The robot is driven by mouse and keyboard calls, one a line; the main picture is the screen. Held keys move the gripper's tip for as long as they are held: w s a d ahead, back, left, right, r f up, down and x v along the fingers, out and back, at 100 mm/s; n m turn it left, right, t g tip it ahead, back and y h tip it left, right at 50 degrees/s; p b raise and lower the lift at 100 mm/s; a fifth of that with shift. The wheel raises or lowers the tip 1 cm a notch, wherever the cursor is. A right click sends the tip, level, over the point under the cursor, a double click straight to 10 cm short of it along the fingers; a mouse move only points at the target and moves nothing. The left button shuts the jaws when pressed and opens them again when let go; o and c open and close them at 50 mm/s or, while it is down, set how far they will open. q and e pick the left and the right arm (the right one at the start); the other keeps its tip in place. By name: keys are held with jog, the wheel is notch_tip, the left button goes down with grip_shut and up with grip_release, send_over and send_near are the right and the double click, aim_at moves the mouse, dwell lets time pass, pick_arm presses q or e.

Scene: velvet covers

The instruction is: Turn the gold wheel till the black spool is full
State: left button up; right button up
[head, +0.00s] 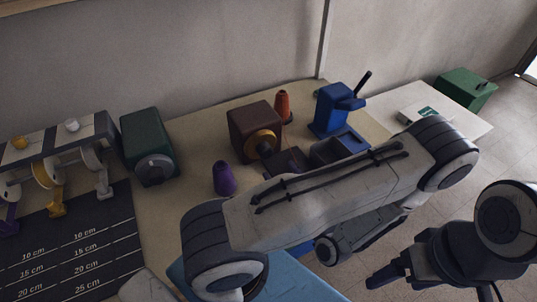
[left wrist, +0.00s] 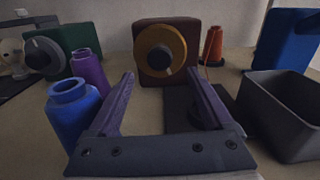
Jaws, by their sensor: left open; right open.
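The gold wheel (head: 264,143) is on the front of a brown box (head: 250,117). An orange thread cone (left wrist: 214,43) stands behind. My right gripper (head: 385,277) is open and empty at lower right.
A purple cone (head: 224,179) and a blue spool (left wrist: 72,108) stand left of my left gripper. A grey bin (left wrist: 285,108) and blue lever machine (head: 334,108) are on the right. A green box with a grey wheel (head: 148,143) and a marked black mat (head: 85,240) are left.

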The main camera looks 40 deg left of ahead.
aim_at(268, 154)
pick_arm(q)
jog(key=p+x, duration=0.1)
jog(key=x, duration=0.7)
jog(key=shift+w+a+p, duration=0.1)
jog(key=shift+a+p, duration=0.05)
jog(key=shift+p, duration=0.15)
grip_shut()
